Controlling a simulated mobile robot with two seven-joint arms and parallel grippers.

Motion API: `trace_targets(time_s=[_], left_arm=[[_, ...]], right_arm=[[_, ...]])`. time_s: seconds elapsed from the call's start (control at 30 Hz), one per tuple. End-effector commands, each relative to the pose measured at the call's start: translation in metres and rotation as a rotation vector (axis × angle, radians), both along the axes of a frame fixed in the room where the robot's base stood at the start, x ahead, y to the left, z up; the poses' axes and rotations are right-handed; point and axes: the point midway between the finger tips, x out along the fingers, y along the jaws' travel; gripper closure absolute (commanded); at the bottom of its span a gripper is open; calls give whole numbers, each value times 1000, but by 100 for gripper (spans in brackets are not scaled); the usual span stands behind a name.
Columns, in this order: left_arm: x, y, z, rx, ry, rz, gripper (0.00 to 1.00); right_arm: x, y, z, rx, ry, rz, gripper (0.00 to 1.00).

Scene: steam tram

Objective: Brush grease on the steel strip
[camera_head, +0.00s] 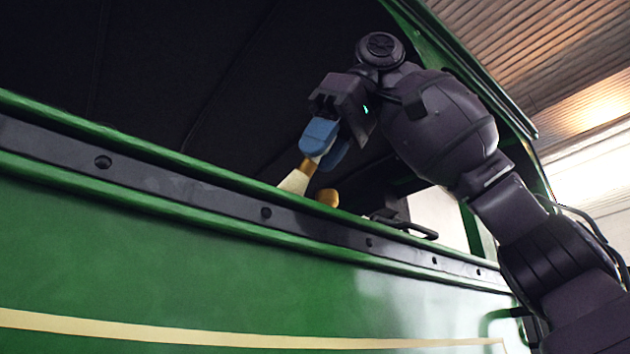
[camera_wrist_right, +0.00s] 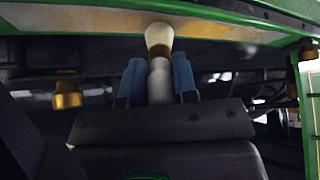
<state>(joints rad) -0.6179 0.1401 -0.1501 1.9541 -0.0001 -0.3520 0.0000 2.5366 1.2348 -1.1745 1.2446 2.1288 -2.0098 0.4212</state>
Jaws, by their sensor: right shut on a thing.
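My right gripper (camera_head: 324,142) is shut on a brush and points down at the tram's side. The brush has a pale handle between the blue fingertips, a brass-coloured ferrule (camera_head: 308,166) and cream bristles (camera_head: 294,181). In the head view the bristles' end meets the upper edge of the green side, which may hide the tip. A dark riveted strip (camera_head: 200,189), possibly the steel strip, runs along that side. In the wrist view the bristles (camera_wrist_right: 159,34) overlap a tan-looking band (camera_wrist_right: 90,22) with green edges; I cannot tell whether they touch it. My left gripper is not in view.
A brass-coloured knob (camera_head: 328,197) stands close to the brush, and a brass fitting (camera_wrist_right: 67,94) shows in the wrist view. A black handle (camera_head: 405,226) lies along the edge to the right. A green post (camera_head: 470,230) stands farther right. The dark opening lies behind.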

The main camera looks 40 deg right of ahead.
Motion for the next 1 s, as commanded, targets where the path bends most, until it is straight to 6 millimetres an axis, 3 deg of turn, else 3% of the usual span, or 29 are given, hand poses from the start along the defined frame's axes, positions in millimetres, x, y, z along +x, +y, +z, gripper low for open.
trace_targets(time_s=[1.0], left_arm=[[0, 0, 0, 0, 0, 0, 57]], right_arm=[[0, -63, 0, 0, 1, -3, 97]])
